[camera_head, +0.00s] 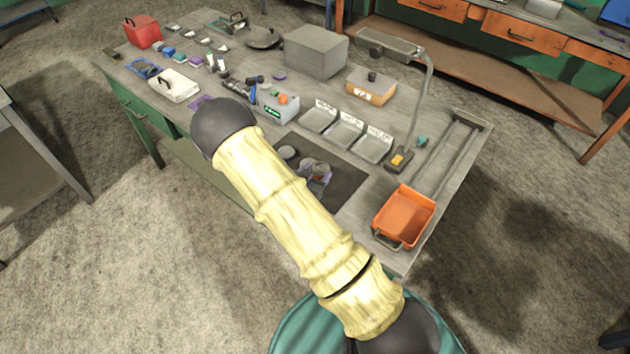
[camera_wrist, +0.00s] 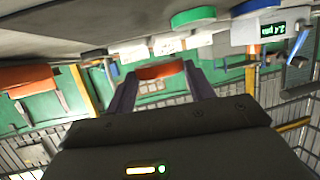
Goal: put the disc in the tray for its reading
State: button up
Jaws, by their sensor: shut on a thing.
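My gripper (camera_wrist: 160,72) shows in the wrist view with its two purple fingers apart and an orange disc (camera_wrist: 161,71), seen edge-on, between their tips. In the head view my gripper is mostly hidden behind my arm, over the dark mat; the held disc cannot be made out there. Three shallow grey trays, left (camera_head: 318,119), middle (camera_head: 345,132) and right (camera_head: 372,148), stand in a row behind the mat with white label cards, too small to read. The gauge (camera_head: 277,107) has a lit green display; in the wrist view the gauge (camera_wrist: 272,27) seems to read 2.4 mm.
An orange bin (camera_head: 404,214) stands at the bench's right end, near a lamp (camera_head: 425,85). A grey box (camera_head: 316,52) and an orange-fronted box (camera_head: 371,86) stand behind the trays. Green (camera_wrist: 193,17) and blue (camera_wrist: 254,6) round pieces show near the gauge. Small items crowd the left.

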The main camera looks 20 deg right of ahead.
jog(key=shift+f, duration=0.35)
jog(key=shift+f+p, duration=0.4)
jog(key=shift+f, duration=1.7)
jog(key=shift+f, duration=0.1)
jog(key=o, duration=1.3)
jog(key=shift+o, duration=0.2)
jog(key=shift+r, duration=0.2)
jog(key=b+v, duration=0.2)
jog(key=v, duration=1)
